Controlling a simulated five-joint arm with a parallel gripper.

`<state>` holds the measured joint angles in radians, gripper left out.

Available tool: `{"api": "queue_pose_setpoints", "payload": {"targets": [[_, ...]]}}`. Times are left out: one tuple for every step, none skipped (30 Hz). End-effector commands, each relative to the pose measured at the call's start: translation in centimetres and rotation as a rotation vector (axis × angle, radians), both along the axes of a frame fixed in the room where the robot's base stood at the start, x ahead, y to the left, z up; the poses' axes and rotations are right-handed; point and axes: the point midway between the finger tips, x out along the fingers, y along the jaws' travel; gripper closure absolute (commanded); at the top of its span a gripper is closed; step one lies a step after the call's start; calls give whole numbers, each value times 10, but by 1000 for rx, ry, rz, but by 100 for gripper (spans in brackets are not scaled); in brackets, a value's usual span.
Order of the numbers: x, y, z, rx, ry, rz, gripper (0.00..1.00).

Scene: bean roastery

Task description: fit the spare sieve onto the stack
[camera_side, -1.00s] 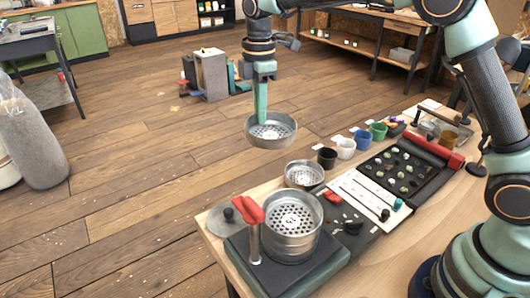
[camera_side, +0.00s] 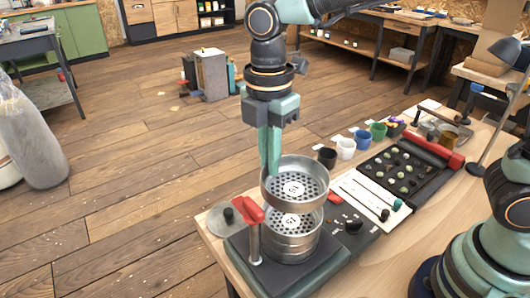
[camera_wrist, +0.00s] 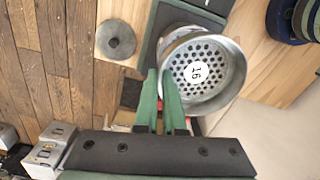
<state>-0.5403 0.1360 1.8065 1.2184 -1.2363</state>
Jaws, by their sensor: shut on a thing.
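The spare sieve (camera_side: 315,191) is a round metal ring with a perforated floor and a white number label. My gripper (camera_side: 271,168) is shut on its left rim and holds it roughly level. The stack (camera_side: 288,246) of metal sieves stands on a dark base with a red-handled post at its left. The held sieve is above the stack, with a gap showing between them in the side view. In the wrist view the held sieve (camera_wrist: 236,75) is right of my gripper's fingers (camera_wrist: 160,90) and covers most of the stack.
The red-handled clamp post (camera_side: 252,238) stands close to the left of the stack. A grey round disc (camera_side: 221,220) lies on the bench's left corner. Cups (camera_side: 346,149) and a dark tray of beans (camera_side: 397,166) are to the right. Space above the stack's left is open.

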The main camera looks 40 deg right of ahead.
Motion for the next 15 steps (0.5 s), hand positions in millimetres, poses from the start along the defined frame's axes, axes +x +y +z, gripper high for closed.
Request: {"api": "queue_pose_setpoints", "payload": {"targets": [[0, -1, -6, -2, 4, -1, 100], [0, -1, -9, -2, 4, -1, 100], [0, -1, -13, -2, 3, -1, 100], [-1, -1, -16, -2, 4, -1, 100], [-1, -1, -19, -2, 4, -1, 100], [0, -1, -23, -2, 3, -2, 100], [0, -1, -25, -2, 3, -2, 100], [0, -1, -28, -2, 3, -2, 100], [0, 0, -31, -1, 2, -2, 100], [0, -1, -34, -2, 3, -2, 100], [0, -1, -36, -2, 3, -2, 100], [0, -1, -38, -2, 3, -2, 100], [0, -1, -40, -1, 2, -2, 100], [0, -1, -41, -1, 2, -2, 100], [0, -1, -42, -1, 2, -2, 100]]}}
